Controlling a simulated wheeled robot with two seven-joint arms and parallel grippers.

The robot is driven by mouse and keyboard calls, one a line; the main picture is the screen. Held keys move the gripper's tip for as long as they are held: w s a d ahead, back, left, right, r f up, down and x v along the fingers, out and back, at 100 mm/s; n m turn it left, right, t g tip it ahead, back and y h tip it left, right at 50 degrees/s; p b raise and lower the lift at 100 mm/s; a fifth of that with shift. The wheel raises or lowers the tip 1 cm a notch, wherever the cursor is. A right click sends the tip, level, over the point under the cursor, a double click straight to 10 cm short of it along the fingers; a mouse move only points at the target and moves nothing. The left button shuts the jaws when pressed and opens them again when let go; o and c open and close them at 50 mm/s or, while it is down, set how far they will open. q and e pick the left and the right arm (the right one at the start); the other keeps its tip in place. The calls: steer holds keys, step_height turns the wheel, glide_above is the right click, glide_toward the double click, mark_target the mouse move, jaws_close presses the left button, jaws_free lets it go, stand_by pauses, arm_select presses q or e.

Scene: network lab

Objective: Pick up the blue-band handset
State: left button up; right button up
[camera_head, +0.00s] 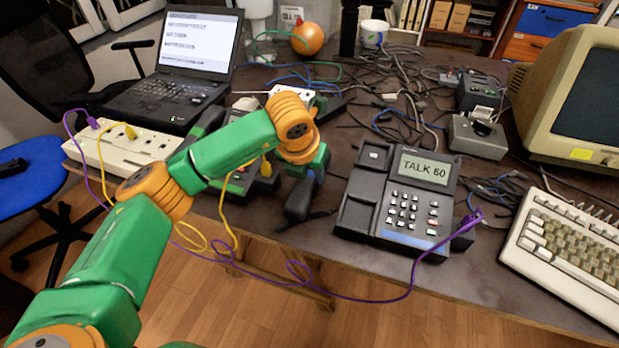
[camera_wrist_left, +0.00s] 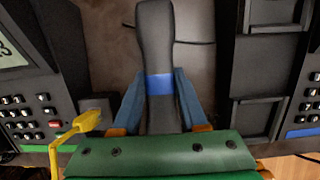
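The blue-band handset (camera_wrist_left: 158,45) is dark grey with a blue band around its middle. In the left wrist view it lies between the two fingers of my left gripper (camera_wrist_left: 160,88), which flank it close to the band. I cannot tell whether both fingers press on it. In the head view the dark handset (camera_head: 298,202) shows partly below my left gripper (camera_head: 305,175), near the table's front edge. The phone with a blue strip (camera_head: 400,200) stands to its right with an empty cradle and reads "TALK 60". My right gripper is not in view.
Another phone (camera_head: 240,180) stands left of the gripper, partly hidden by my arm. Yellow and purple cables (camera_head: 345,298) hang over the front edge. A power strip (camera_head: 125,150) and laptop (camera_head: 180,75) are left, a keyboard (camera_head: 570,245) right. Tangled cables fill the back.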

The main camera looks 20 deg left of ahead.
arm_select(q)
jaws_close()
